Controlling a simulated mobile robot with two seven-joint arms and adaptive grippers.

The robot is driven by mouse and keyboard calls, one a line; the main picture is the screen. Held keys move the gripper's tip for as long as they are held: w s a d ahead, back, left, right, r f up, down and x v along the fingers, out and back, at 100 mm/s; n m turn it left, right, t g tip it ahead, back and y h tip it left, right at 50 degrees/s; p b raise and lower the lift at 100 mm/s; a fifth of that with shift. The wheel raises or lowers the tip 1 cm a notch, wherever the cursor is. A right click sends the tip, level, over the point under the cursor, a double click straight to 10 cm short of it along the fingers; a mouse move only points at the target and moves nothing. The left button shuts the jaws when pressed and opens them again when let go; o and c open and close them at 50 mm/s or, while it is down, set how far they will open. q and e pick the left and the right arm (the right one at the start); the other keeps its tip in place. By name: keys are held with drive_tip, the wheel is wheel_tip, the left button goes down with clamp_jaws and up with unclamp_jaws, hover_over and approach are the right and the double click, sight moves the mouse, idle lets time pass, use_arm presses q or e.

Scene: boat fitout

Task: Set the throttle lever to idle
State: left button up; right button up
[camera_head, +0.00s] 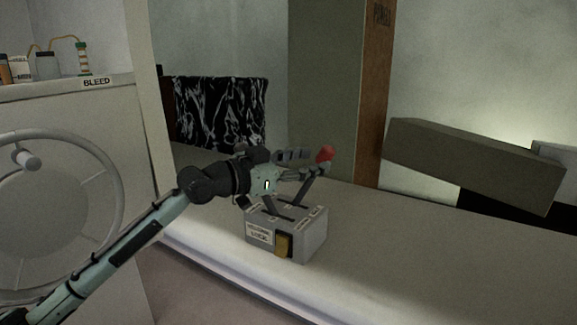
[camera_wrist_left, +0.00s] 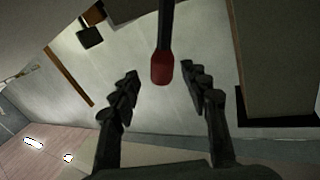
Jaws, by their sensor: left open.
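The throttle control box (camera_head: 312,238) is a grey box with labels and slots on top, standing on the pale counter. A lever with a red knob (camera_head: 325,153) rises from its right slot and leans up to the right. My left gripper (camera_head: 305,163) is open above the box, its fingers pointing toward the red knob. In the left wrist view the red knob (camera_wrist_left: 162,70) sits between the open fingertips, with no contact visible. A second dark lever at the left slot is partly hidden by the gripper. My right gripper is not in view.
The counter (camera_head: 400,235) is clear to the right of the box. A brown post (camera_head: 374,100) and a tilted grey-green block (camera_head: 470,160) stand behind. A cabinet with a large wheel (camera_head: 60,210) is at the left, with small bottles on top.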

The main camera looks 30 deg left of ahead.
use_arm(q)
drive_tip(key=v, duration=0.6)
drive_tip(key=shift+s, duration=0.3)
drive_tip(key=shift+a, duration=0.1)
